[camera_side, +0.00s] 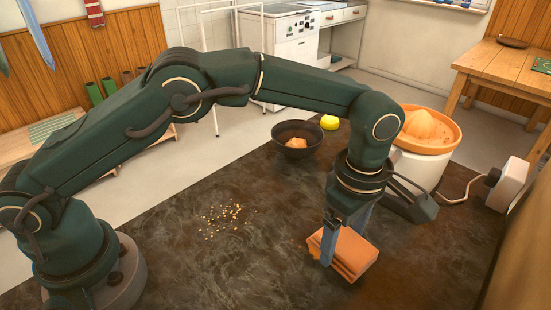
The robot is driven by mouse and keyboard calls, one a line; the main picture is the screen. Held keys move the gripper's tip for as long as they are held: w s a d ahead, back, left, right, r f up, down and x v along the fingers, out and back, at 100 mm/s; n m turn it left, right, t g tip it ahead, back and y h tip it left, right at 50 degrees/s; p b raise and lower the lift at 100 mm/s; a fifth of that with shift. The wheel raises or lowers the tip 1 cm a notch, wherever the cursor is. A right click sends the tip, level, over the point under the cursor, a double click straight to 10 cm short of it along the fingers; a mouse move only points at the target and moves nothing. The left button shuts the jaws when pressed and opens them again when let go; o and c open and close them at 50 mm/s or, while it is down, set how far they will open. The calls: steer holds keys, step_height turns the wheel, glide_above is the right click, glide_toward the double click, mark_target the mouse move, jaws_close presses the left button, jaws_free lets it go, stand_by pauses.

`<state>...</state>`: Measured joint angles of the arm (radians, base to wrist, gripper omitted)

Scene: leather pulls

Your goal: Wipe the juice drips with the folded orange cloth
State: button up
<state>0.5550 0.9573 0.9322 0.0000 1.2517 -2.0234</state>
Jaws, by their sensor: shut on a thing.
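My gripper (345,238) points down over the right part of the dark countertop (190,265) and is shut on the folded orange cloth (354,254). The cloth is tilted; whether its lower edge touches the counter I cannot tell. Several small yellow-orange drips (221,215) are scattered on the counter to the left of my gripper. An orange-topped juicer (424,130) with a white body stands behind and to the right of my gripper, partly hidden by my arm.
A dark bowl (290,131) with an orange piece in it stands at the back, with a yellow fruit (329,122) beside it. A white socket box (507,184) with a plugged cord is at the right edge. The counter between the drips and the cloth is clear.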

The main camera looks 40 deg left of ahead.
mark_target(303, 234)
steer(key=shift+f, duration=0.85)
steer(key=shift+a+f, duration=0.5)
steer(key=shift+f, duration=0.05)
steer(key=shift+c, duration=0.7)
steer(key=shift+a+f, duration=0.1)
steer(key=shift+a, duration=3.3)
steer(key=shift+d, duration=3.9)
steer(key=shift+r, duration=4.1)
